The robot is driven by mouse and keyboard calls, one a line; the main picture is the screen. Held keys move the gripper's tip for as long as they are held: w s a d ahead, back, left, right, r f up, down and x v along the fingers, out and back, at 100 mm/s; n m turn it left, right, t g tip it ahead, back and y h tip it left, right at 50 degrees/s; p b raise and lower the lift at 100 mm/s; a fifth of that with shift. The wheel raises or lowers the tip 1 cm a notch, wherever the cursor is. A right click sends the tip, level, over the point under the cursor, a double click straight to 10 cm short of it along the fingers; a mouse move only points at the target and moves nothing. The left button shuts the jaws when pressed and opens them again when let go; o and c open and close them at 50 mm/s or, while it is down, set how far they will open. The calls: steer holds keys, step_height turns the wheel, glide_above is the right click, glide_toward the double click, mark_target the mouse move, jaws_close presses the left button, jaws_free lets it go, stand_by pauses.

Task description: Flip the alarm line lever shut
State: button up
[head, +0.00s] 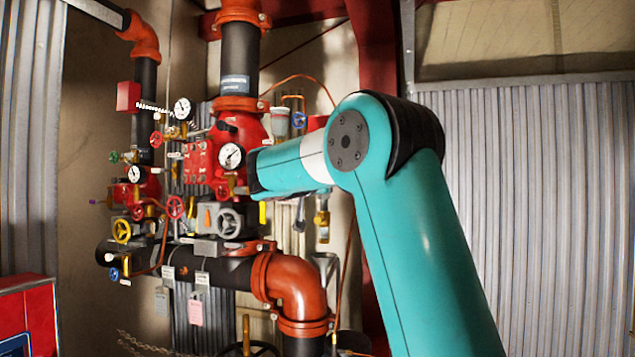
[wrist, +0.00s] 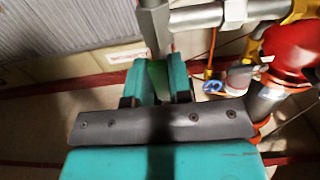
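The red and black riser valve assembly (head: 205,160) stands at the left of the head view. I cannot tell for sure which part is the alarm line lever. A small brass-yellow valve (head: 322,218) hangs on a thin line just below my arm. My gripper is hidden behind my teal arm in the head view. In the wrist view my gripper (wrist: 159,75) shows two teal fingers with a gap between them. A grey metal bar (wrist: 154,28) comes down close to the fingertips. I cannot tell whether it touches them. A green strip shows in the gap.
Gauges (head: 231,156), handwheels (head: 229,223) and thin copper tubing crowd the riser. A thick orange elbow (head: 295,285) runs below. In the wrist view a blue handle (wrist: 213,87) and a red fitting (wrist: 297,46) lie to the right. Corrugated wall (head: 550,200) fills the right side.

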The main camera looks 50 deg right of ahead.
jaws_close()
steer(key=shift+s, duration=0.1)
steer(key=s+r+n+p, duration=0.2)
steer(key=n, duration=0.6)
steer(key=s+d+r+n+p, duration=0.1)
steer(key=s+r+n+p, duration=0.1)
steer(key=n, duration=0.7)
steer(key=shift+d+r+n+p, duration=0.3)
steer(key=shift+p, duration=0.55)
steer(key=o, duration=0.5)
jaws_free()
